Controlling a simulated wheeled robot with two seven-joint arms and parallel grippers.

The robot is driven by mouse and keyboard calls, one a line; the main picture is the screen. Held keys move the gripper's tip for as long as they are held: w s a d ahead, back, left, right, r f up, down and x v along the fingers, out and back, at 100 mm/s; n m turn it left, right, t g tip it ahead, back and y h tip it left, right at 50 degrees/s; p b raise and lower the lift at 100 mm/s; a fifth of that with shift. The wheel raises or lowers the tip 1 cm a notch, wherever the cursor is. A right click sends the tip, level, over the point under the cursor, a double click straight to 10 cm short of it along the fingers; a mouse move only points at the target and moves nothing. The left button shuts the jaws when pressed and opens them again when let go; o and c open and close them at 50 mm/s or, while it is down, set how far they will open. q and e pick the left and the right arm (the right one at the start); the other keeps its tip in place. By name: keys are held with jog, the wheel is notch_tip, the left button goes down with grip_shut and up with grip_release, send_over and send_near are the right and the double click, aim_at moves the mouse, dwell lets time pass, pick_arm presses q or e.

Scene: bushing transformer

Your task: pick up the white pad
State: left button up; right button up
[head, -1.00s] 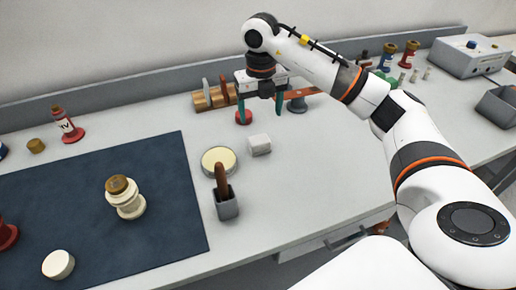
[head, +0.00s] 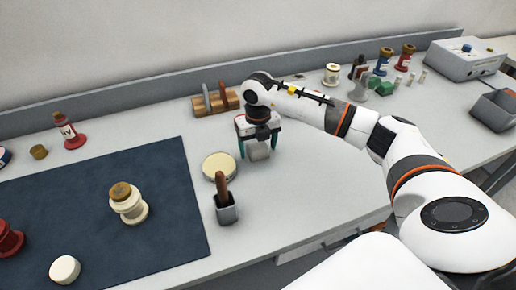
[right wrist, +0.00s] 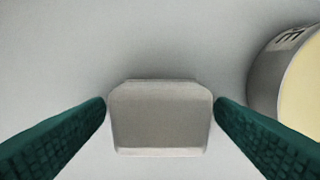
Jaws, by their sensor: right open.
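The white pad (head: 259,151) is a small pale block on the grey-white table, right of the round tin. It shows between my fingers in the right wrist view (right wrist: 160,117), where it looks grey and shaded. My right gripper (head: 260,151) points down over the pad with its green fingers apart, one on each side. In the right wrist view the fingertips (right wrist: 160,108) are close to the pad's left and right sides; I cannot tell whether they touch. My left gripper is not in view.
The round cream-topped tin (head: 219,166) stands close left of the gripper, also in the right wrist view (right wrist: 292,78). A grey holder (head: 227,213) with a brown handle stands in front. A wooden rack (head: 215,104) is behind. The table front right of the holder is clear.

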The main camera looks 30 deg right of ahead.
jog(key=shift+c, duration=0.4)
jog(key=c, duration=1)
